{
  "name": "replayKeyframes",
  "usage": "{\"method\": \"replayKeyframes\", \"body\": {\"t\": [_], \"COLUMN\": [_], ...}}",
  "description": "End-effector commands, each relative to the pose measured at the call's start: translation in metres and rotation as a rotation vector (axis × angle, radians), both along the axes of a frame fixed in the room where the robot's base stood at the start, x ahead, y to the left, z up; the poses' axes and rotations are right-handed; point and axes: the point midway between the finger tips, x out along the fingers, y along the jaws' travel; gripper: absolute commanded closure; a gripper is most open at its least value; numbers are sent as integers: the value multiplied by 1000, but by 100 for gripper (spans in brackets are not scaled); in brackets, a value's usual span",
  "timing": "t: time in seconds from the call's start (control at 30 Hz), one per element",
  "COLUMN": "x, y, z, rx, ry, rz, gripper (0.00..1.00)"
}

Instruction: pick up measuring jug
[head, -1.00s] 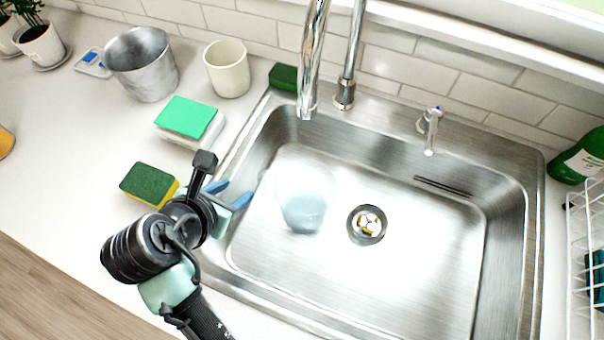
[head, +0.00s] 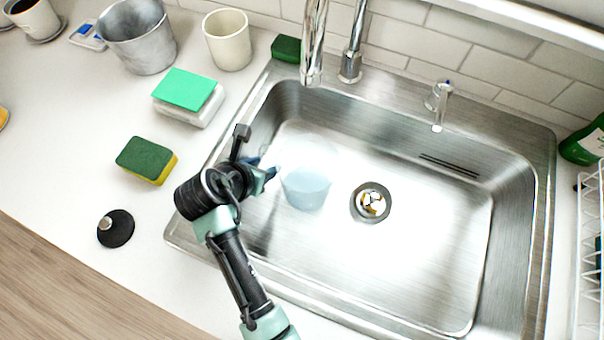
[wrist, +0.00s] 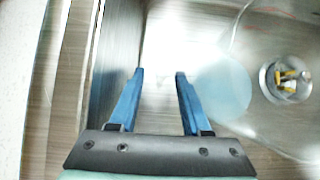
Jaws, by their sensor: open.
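The measuring jug (head: 306,186) is a clear vessel with a pale blue lower part. It stands in the steel sink, left of the drain, and its clear upper outline is faint. In the wrist view the jug (wrist: 222,88) is blurred and lies just right of the fingers. My gripper (head: 268,166) is over the left side of the sink, close to the left of the jug. In the wrist view my gripper (wrist: 159,75) has its two blue fingers apart with nothing between them. I cannot tell whether the right finger touches the jug.
The sink (head: 430,260) has a raised rim, and a drain (head: 371,203) lies right of the jug. The faucet (head: 313,45) hangs over the back edge. Sponges (head: 147,160), a black stopper (head: 115,228), a cup (head: 228,40) and a metal pot (head: 138,38) stand on the left counter.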

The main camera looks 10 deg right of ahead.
Motion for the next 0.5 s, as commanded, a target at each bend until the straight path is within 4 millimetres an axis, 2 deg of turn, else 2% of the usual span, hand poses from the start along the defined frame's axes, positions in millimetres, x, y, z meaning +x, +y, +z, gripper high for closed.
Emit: {"method": "replayKeyframes", "body": {"t": [0.1,0.37,0.5], "x": [6,7,7], "y": [-5,-5,-5], "z": [-10,-11,-11], "rx": [1,2,1], "ry": [-1,-1,-1], "rz": [-2,-1,0], "gripper": [52,52,78]}}
